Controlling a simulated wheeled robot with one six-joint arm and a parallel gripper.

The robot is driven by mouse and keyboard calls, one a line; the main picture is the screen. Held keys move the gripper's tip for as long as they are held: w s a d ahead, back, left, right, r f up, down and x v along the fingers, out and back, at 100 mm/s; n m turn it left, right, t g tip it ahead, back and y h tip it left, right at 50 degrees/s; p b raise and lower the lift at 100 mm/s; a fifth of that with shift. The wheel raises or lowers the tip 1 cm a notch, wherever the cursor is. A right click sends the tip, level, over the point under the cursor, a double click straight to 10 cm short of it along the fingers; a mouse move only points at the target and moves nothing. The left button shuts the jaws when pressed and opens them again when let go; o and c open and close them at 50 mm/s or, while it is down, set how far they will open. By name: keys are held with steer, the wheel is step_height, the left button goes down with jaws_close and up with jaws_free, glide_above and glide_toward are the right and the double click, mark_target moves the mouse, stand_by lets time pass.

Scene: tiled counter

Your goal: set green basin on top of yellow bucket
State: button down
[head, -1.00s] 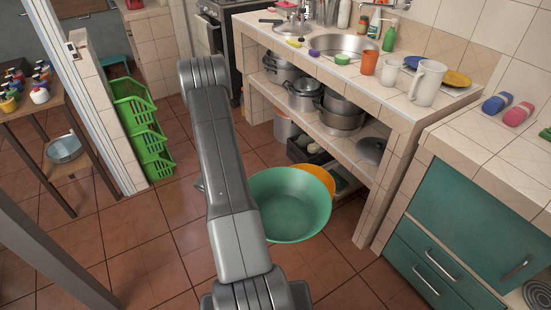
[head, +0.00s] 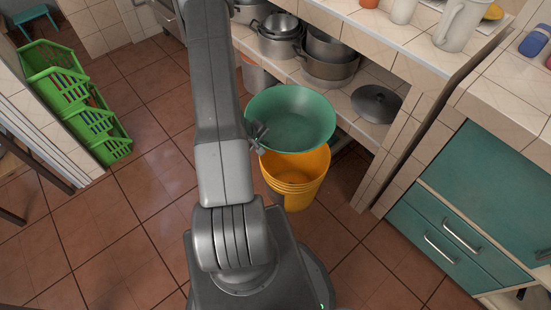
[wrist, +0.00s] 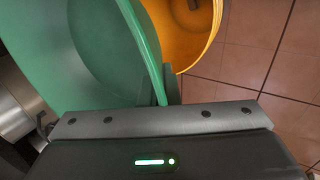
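The green basin (head: 290,117) is in the air at the left rim in my gripper (head: 258,138), above and a little behind the yellow bucket (head: 294,178) in the head view. The bucket stands upright on the floor, its open mouth partly covered from view by the basin. In the wrist view the basin's rim (wrist: 143,45) runs down between my fingers, and the bucket (wrist: 188,30) shows beyond it, lower down. The fingers are shut on the rim. The basin looks roughly level. I cannot tell whether it touches the bucket.
The tiled counter's lower shelf (head: 345,100) holds pots and a pan lid (head: 376,103) close behind the basin. Teal drawers (head: 450,240) stand at the right. A green crate rack (head: 75,100) is at the far left. The tiled floor left of my arm is clear.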

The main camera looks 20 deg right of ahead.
steer(key=s+d+f+b, duration=0.1)
steer(key=s+d+f+n+b, duration=0.1)
steer(key=f, duration=0.1)
steer(key=s+d+f+n+t+b, duration=0.1)
steer(key=d, duration=0.1)
steer(key=shift+f+y, duration=0.2)
steer(key=shift+y, duration=0.2)
step_height(320, 180, down, 13)
steer(key=b, duration=1.3)
steer(key=shift+s+f+b, duration=0.1)
steer(key=shift+f+b, duration=0.2)
steer(key=shift+f, duration=0.9)
stand_by(0.9)
steer(key=c, duration=1.6)
jaws_free()
steer(key=p+v, duration=0.5)
steer(key=v, duration=0.9)
steer(key=shift+f+p, duration=0.1)
steer(key=shift+p, duration=0.2)
